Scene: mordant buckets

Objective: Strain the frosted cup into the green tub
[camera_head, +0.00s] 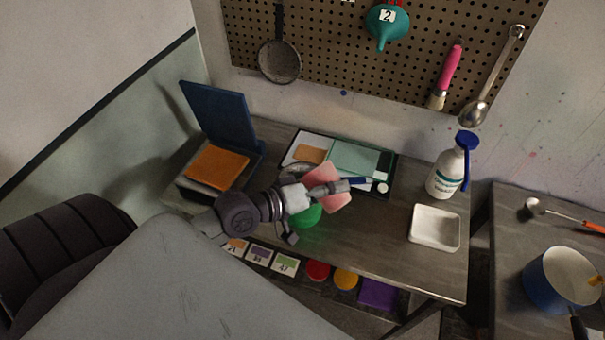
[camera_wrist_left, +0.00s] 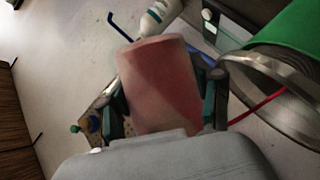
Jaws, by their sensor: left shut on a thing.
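The frosted cup (camera_head: 323,178) is pale pink and shows darker red contents through its wall in the left wrist view (camera_wrist_left: 162,80). My left gripper (camera_head: 330,188) is shut around it and holds it tilted, above or close beside the green tub (camera_head: 306,217). The gripper and cup hide much of the tub in the head view. In the left wrist view the green tub (camera_wrist_left: 288,30) is at the upper right, with a metal strainer rim (camera_wrist_left: 250,68) beside it. Whether the strainer rests on the tub cannot be told. My right gripper is not in view.
A white tray (camera_head: 434,245) and a white spray bottle (camera_head: 443,172) stand to the right on the table. Behind the cup lies a dark tray with cards (camera_head: 355,157). A blue pot (camera_head: 548,282) stands on the right table.

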